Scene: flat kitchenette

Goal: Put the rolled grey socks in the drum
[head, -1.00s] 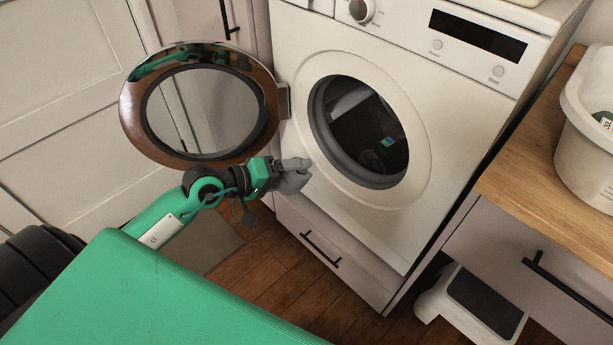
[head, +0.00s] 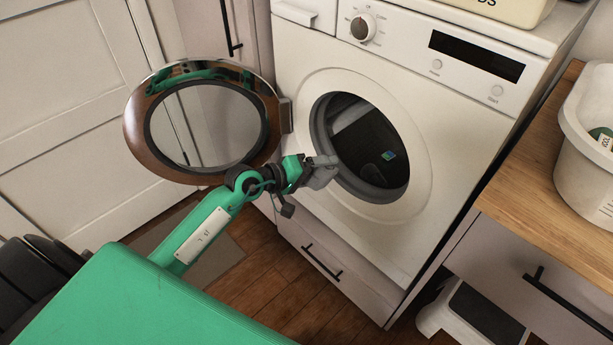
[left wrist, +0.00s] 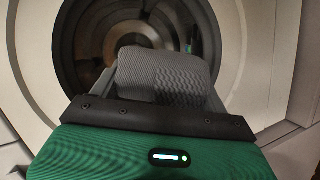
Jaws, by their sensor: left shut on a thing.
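My left gripper (head: 324,172) is shut on the rolled grey socks, right in front of the washing machine's open mouth, at its left lower rim. In the left wrist view the rolled grey socks (left wrist: 165,75) show as a ribbed grey bundle between the fingers, with the round opening beyond them. In the head view the socks (head: 322,179) show only as a small grey patch and are hard to tell from the fingers. The drum (head: 365,145) is dark inside, with a small bright coloured patch in it. My right gripper is not in view.
The round washer door (head: 131,125) stands open to the left, close to my left arm. A wooden counter (head: 530,190) with a white tub (head: 585,165) is at the right. A step stool (head: 475,315) stands on the floor below it.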

